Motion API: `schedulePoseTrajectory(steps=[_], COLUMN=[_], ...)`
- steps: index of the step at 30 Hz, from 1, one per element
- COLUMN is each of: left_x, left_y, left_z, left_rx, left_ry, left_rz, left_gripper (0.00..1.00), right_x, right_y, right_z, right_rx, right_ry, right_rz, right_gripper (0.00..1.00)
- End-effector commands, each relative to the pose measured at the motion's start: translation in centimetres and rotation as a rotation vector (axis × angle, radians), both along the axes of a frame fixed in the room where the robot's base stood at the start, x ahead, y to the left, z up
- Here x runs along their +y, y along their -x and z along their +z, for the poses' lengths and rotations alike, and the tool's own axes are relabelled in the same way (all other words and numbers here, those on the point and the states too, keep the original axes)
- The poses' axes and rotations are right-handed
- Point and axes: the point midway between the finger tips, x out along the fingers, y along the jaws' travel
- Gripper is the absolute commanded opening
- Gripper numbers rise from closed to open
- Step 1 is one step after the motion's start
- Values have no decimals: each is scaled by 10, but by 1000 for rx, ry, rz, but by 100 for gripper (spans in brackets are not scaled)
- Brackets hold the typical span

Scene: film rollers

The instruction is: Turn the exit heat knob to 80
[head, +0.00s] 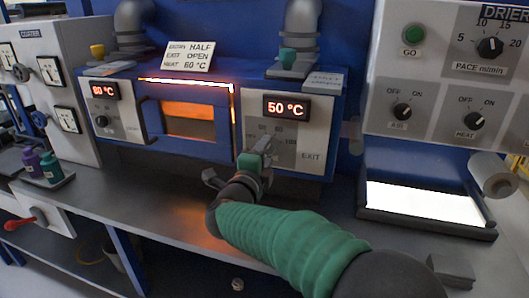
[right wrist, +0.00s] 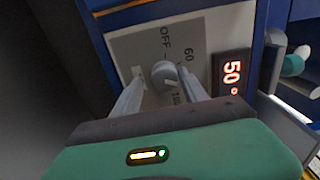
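The exit panel (head: 313,135) on the blue oven has a red display (head: 287,107) reading 50 °C. My right gripper (head: 262,147) is in front of this panel and hides the exit heat knob in the head view. In the right wrist view, the round grey knob (right wrist: 162,71) shows between the fingers of my right gripper (right wrist: 161,84), which are apart. Contact with the knob cannot be made out. OFF and 60 are printed around it, and the display (right wrist: 231,76) is to its right. My left gripper is not in view.
The entry display (head: 104,90) reads 60 °C, with its own knob (head: 101,122) below. The glowing oven opening (head: 188,122) lies between the panels. A card (head: 189,55) stands on top. The drier (head: 450,80) is at the right. The grey bench (head: 130,195) in front is mostly clear.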

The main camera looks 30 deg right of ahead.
Motion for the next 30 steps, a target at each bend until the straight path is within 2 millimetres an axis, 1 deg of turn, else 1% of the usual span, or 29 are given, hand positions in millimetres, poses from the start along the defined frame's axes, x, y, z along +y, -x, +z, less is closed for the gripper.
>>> schedulePoseTrajectory(steps=[10,14,17,24,27,30], left_x=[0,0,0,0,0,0], left_y=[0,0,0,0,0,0], left_z=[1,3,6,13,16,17], left_rx=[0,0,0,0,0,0], left_ry=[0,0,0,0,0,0], left_rz=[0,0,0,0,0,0], left_gripper=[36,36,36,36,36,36], right_x=[1,10,27,82,102,117], right_y=[0,7,22,67,84,97], right_z=[4,5,6,5,4,3], right_rx=[-6,-8,-7,-5,-4,-3], right_ry=[4,3,4,5,3,4], right_rz=[0,2,5,6,5,4], right_gripper=[59,59,59,59,59,59])
